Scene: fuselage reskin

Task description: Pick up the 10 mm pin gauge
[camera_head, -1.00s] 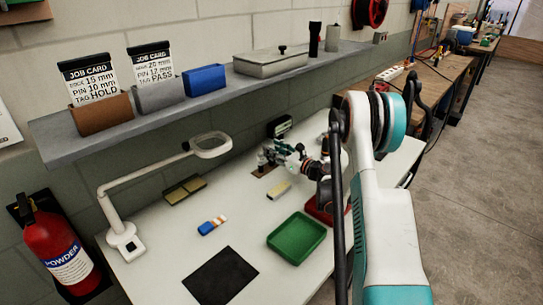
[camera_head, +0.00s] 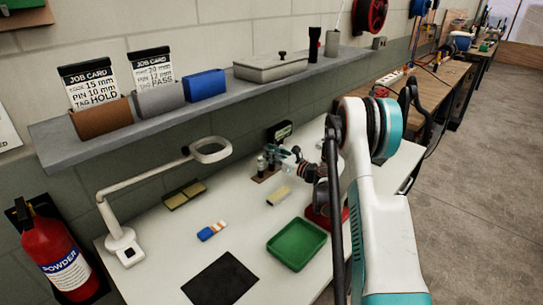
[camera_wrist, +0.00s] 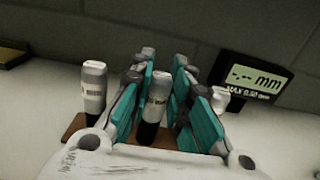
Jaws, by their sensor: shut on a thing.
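Pin gauges with pale tops and dark lower ends stand in a brown block (camera_wrist: 75,124) in the wrist view. My gripper (camera_wrist: 162,66), with teal fingers, is shut on the middle pin gauge (camera_wrist: 158,92), which looks upright between the fingers. Its size marking is too small to read. Another pin gauge (camera_wrist: 94,86) stands to the left of the fingers, and one (camera_wrist: 220,98) to the right, partly hidden. In the head view my gripper (camera_head: 288,157) is at the block, near the back of the white table; the held gauge is hard to make out there.
A gauge display (camera_wrist: 253,76) reading "-.-- mm" stands close behind on the right. The shelf (camera_head: 215,105) overhangs the back.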

